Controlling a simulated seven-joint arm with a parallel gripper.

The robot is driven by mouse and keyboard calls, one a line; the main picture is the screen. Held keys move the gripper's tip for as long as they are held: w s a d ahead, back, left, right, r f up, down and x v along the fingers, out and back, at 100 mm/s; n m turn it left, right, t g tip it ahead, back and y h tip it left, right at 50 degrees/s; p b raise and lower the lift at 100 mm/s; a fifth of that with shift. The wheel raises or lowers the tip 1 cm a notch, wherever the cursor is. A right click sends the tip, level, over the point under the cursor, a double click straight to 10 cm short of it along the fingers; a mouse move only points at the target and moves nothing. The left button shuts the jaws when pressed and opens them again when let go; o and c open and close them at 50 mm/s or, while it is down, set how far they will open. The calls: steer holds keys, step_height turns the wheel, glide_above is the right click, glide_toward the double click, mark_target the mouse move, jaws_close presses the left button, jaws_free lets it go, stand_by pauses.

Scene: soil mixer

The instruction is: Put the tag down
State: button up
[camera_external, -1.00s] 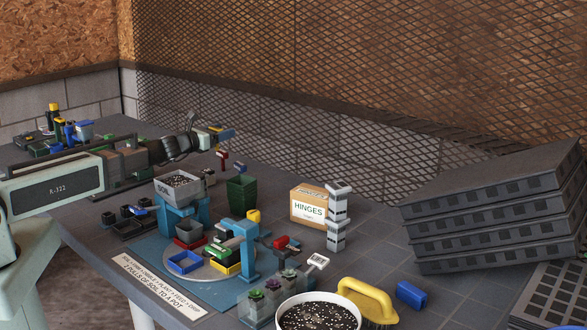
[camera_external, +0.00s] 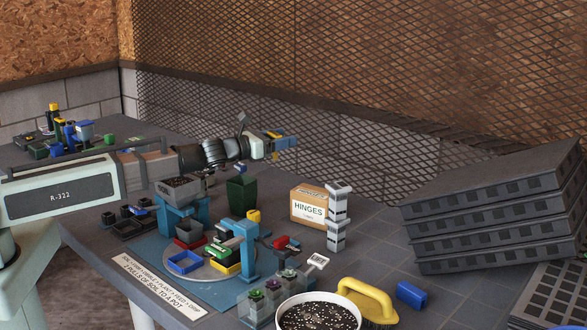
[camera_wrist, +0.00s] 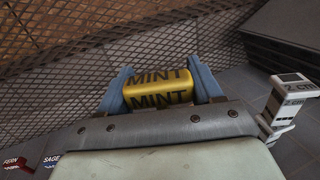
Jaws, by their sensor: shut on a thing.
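My gripper (camera_external: 286,142) is raised above the back middle of the table, reaching right. In the wrist view its blue fingers (camera_wrist: 162,88) are shut on a yellow tag (camera_wrist: 158,92) with MINT in dark letters. The tag is held between the fingertips, apart from the table. In the external view the tag is small and mostly hidden by the fingers. A red FERN tag (camera_wrist: 16,164) and a blue SAGE tag (camera_wrist: 52,159) show at the lower left of the wrist view.
A dark green bin (camera_external: 242,194) stands below my arm. A HINGES box (camera_external: 309,207) and a white-and-grey stepped column (camera_external: 337,220) stand to the right. The soil mixer (camera_external: 242,240) is nearer the front. Stacked dark trays (camera_external: 490,220) fill the right. Bare table lies behind the box.

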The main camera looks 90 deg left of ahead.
steer(key=w+d+r+m+t+h, duration=0.1)
steer(key=w+d+r+m+h, duration=0.1)
steer(key=d, duration=1.1)
steer(key=w+d+r+m+h, duration=0.1)
steer(key=w+d+r+h, duration=0.15)
steer(key=d, duration=1.05)
steer(key=w+d+r+m+t+h, duration=0.1)
steer(key=w+d+m+h, duration=0.15)
steer(key=d, duration=1.15)
steer(key=n+g+y, duration=0.5)
steer(key=n+y, duration=0.4)
steer(key=y, duration=0.2)
glide_above(320, 190)
step_height(320, 190, down, 6)
steer(key=shift+f, duration=4.7)
steer(key=shift+f, duration=0.15)
steer(key=o, duration=1)
